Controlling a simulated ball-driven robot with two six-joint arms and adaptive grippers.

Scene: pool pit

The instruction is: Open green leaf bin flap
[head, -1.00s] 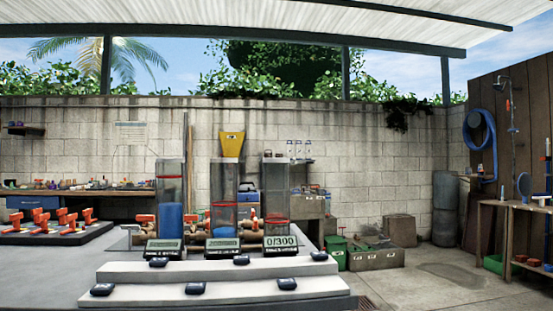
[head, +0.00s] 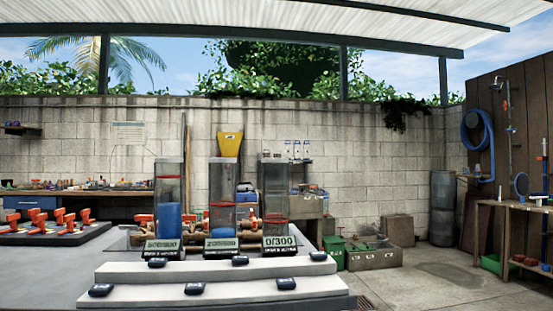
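A small green bin (head: 334,252) stands on the floor just past the right end of the grey platform, against the left side of a grey box. Its top looks dark green, but it is too small to tell whether a flap is open or shut. A second green container (head: 492,263) sits low under the wooden bench at the right. I cannot tell for sure which is the leaf bin. Neither of my grippers is in view.
The grey platform (head: 60,262) with white steps (head: 215,270) and three clear columns (head: 221,190) fills the left and middle. The grey box (head: 374,258) stands beside the small bin. Open concrete floor (head: 440,285) lies between it and the wooden bench (head: 510,203).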

